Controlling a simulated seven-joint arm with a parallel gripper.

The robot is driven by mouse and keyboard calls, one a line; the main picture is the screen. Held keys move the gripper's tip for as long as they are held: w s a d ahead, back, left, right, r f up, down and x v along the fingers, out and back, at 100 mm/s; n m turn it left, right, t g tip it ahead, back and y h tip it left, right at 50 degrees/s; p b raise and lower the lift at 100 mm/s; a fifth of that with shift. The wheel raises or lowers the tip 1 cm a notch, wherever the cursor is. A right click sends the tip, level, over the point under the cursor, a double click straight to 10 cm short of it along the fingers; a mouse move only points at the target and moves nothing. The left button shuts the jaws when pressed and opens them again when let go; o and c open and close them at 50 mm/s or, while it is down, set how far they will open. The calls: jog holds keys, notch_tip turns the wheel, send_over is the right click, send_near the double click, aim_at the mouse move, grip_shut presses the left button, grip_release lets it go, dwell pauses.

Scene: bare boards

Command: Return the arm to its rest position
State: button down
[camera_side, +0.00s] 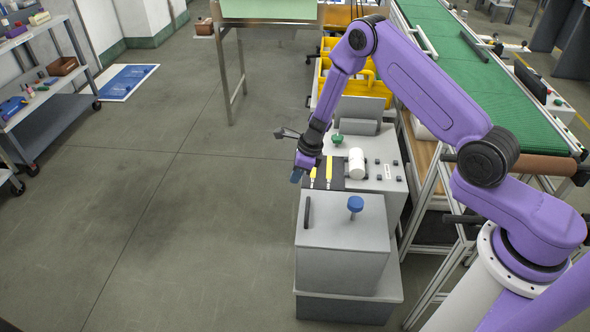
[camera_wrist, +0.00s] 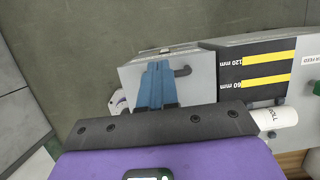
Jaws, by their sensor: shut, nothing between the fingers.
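My purple arm reaches from the right, and my gripper (camera_side: 296,177) hangs above the left edge of the grey machine area in the side view. In the wrist view the blue fingers of my gripper (camera_wrist: 157,84) are together, with nothing between them. Below them is a grey box (camera_wrist: 195,66) with a dark handle (camera_wrist: 183,72). The side view shows this grey box (camera_side: 330,262) with the dark handle (camera_side: 307,213) and a blue knob (camera_side: 355,204) on top. The fingertips appear apart from the box.
A black panel with yellow strips (camera_wrist: 262,74) lies beside the box. A white roll (camera_side: 356,163) and a green knob (camera_side: 337,139) are on the grey bench behind. A green conveyor (camera_side: 480,75) runs at the right.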

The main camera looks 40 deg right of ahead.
jog(key=s+a+r+n+g+y, duration=0.1)
jog(key=s+a+r+n, duration=0.3)
jog(key=a+r+n, duration=0.45)
jog(key=s+a+r+n+g, duration=0.2)
jog(key=s+r+n, duration=0.9)
jog(key=s, duration=0.1)
jog(key=s+d+r+n+h, duration=0.1)
jog(key=s+d+r+n, duration=0.1)
jog(key=s+d+n, duration=0.2)
jog(key=s+d+r+n+h, duration=0.1)
jog(key=s+d+r+n, duration=0.2)
jog(key=s+n, duration=0.6)
jog(key=s+d+r+n, duration=0.3)
jog(key=s+d+n, duration=0.2)
jog(key=s, duration=0.5)
jog(key=shift+n+t+h, duration=0.3)
jog(key=shift+n+h, duration=0.1)
jog(key=shift+n, duration=0.65)
